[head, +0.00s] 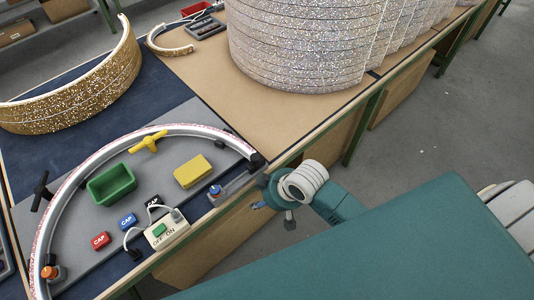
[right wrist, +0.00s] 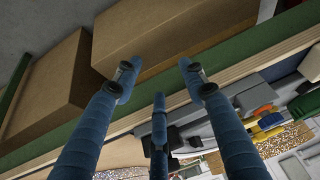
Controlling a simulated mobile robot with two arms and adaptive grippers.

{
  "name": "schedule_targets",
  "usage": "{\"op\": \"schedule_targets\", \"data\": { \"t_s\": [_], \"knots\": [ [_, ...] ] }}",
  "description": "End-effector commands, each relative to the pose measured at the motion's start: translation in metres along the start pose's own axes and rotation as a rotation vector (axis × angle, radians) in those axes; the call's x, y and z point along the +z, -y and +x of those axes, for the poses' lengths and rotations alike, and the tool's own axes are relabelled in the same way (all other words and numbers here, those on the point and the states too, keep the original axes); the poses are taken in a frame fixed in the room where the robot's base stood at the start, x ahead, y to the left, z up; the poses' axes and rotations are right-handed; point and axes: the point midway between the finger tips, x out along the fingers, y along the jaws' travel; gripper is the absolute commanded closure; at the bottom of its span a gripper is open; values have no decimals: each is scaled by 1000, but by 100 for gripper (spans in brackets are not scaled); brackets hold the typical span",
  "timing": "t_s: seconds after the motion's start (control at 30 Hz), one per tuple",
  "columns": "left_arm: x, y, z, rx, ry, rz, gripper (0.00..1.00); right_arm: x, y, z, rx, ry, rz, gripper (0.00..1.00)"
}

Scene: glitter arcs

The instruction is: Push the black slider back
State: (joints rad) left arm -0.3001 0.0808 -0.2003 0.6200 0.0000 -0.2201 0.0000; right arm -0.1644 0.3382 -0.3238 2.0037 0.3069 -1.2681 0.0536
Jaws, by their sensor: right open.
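A black block (head: 256,161), which looks like the black slider, sits at the right end of the curved arc, at the far end of a short grey rail (head: 236,184) near the table edge. My right gripper (head: 262,203) is just outside that edge, below and apart from the block, touching nothing that I can see. In the right wrist view its blue fingers (right wrist: 158,82) are spread with nothing between them. They face the table's edge and boxes underneath; I cannot pick out the slider for certain there. My left gripper is not in view.
A switch box (head: 167,231), yellow block (head: 193,171), green bin (head: 111,184) and yellow handle (head: 148,141) are on the grey board. A glittering stack (head: 300,50) stands behind. Floor right of the table is free.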

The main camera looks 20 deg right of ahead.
Motion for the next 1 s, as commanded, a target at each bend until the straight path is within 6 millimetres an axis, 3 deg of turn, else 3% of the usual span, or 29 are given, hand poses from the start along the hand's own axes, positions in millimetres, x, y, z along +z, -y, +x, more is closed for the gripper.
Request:
{"op": "schedule_targets", "data": {
  "t_s": [0.1, 0.27, 0.5, 0.7, 0.8, 1.0],
  "knots": [
    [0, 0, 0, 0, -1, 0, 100, -35, 14, -41, -30, -41, -82, 58],
    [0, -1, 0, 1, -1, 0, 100, -75, 15, -59, -73, -60, -177, 58],
    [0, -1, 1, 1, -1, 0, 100, -120, -8, -111, -96, -18, -326, 58],
    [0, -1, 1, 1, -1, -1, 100, -128, -35, -150, -85, 52, -353, 58],
    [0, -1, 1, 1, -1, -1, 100, -128, -41, -159, -84, 70, -350, 58],
    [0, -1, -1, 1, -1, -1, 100, -126, -41, -149, -89, 79, -346, 58]
  ]
}}
